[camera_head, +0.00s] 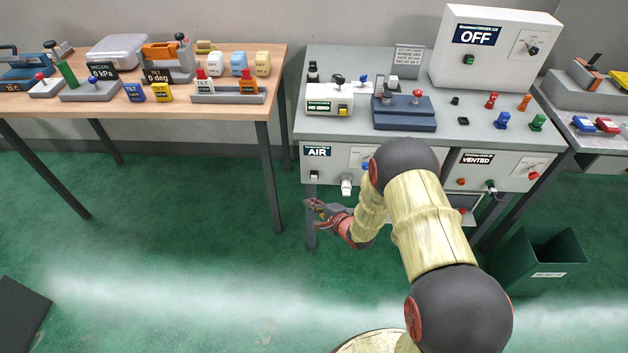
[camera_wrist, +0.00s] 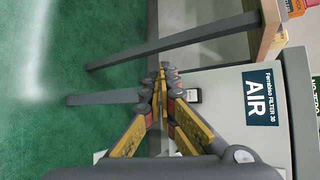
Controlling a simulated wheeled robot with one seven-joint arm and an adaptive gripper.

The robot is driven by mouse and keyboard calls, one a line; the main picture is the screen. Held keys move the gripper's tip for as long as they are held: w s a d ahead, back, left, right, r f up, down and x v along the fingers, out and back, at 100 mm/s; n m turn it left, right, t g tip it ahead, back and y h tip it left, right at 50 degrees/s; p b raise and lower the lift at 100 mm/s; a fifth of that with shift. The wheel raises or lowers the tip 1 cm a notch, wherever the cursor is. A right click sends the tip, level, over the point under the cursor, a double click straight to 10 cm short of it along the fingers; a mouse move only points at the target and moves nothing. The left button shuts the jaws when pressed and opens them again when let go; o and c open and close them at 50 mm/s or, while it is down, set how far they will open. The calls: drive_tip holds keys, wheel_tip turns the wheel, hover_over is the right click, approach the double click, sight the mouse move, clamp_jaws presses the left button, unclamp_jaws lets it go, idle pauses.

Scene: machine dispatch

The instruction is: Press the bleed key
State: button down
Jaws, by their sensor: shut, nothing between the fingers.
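The grey front panel marked AIR (camera_head: 319,152) is on the left of the machine bench. A small dark key in a light frame (camera_head: 314,174) sits on it below the AIR label; no word on the key can be read. It also shows in the wrist view (camera_wrist: 192,95), just right of my fingertips. My gripper (camera_head: 314,207) is shut and empty, in front of and below the panel. In the wrist view its fingertips (camera_wrist: 162,82) meet beside the key and partly overlap its edge; contact cannot be told.
A white knob (camera_head: 346,185) and a blue knob (camera_head: 366,166) are on the same panel, close to my arm. The VENTED panel (camera_head: 490,168) is to the right. A wooden table (camera_head: 190,108) stands left, with a floor gap between. A green bin (camera_head: 540,262) stands at right.

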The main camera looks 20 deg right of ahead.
sight(314, 178)
drive_tip(key=w+d+b, duration=0.1)
drive_tip(key=w+d, duration=0.1)
drive_tip(key=w, duration=0.5)
drive_tip(key=shift+w+d+b, duration=0.25)
drive_tip(key=shift+b, duration=0.15)
drive_tip(key=shift+w, duration=0.1)
idle(1.1)
drive_tip(key=shift+w+d, duration=0.1)
drive_tip(key=shift+w, duration=0.15)
drive_tip(key=shift+w+d, duration=0.2)
drive_tip(key=shift+w, duration=0.35)
idle(0.8)
idle(0.4)
drive_tip(key=shift+s+a+p, duration=0.3)
drive_tip(key=shift+s+p, duration=0.4)
drive_tip(key=shift+s, duration=0.25)
